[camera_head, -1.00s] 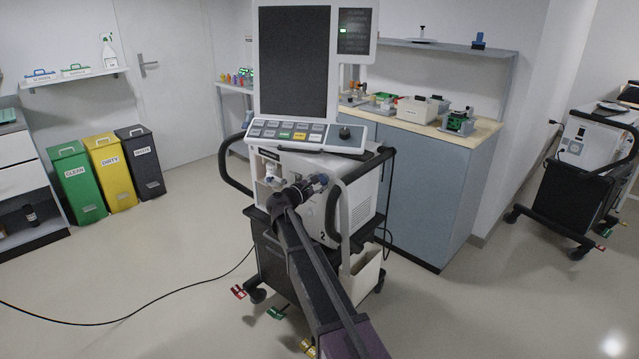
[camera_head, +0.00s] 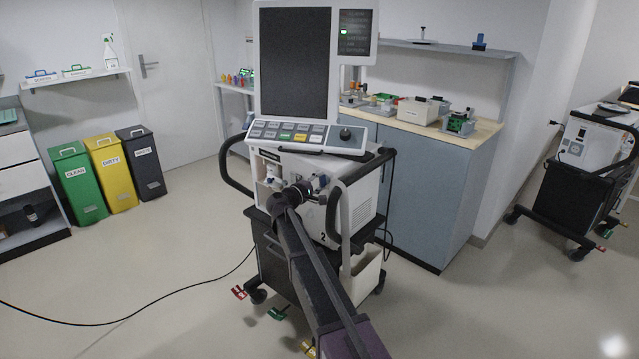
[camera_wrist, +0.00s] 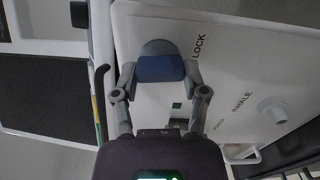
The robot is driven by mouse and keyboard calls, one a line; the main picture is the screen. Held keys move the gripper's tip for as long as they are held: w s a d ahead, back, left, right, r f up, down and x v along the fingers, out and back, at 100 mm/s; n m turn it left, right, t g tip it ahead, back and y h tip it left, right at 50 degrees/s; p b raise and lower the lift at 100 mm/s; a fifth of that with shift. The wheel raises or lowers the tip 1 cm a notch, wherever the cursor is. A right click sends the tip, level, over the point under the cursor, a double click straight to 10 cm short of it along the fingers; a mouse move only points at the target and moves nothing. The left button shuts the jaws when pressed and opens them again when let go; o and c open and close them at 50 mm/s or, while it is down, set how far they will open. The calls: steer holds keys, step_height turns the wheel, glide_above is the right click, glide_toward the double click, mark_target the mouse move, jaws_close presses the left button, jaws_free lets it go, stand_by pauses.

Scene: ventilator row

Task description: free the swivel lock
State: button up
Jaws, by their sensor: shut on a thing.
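The swivel lock is a blue and grey knob (camera_wrist: 161,64) on the ventilator's white panel (camera_wrist: 225,70), beside the printed word LOCK in the wrist view. My gripper (camera_wrist: 160,74) is shut on it, with one fingertip against each side. The knob's underside and its catch are hidden. In the head view, the ventilator (camera_head: 350,212), marked 2, stands on its cart in the middle. My gripper (camera_head: 316,184) is at its front panel, mostly hidden behind my wrist.
A white round port (camera_wrist: 272,109) beside the word INHALE sticks out of the panel. The ventilator's screen (camera_head: 295,62) stands above, with black handles (camera_head: 232,172) at its side. A white bin (camera_head: 367,275) hangs low on the cart. Open floor lies to the left.

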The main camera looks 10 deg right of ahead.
stand_by(0.4)
steer(key=o, duration=1.2)
steer(key=shift+c, duration=0.2)
steer(key=v, duration=1.2)
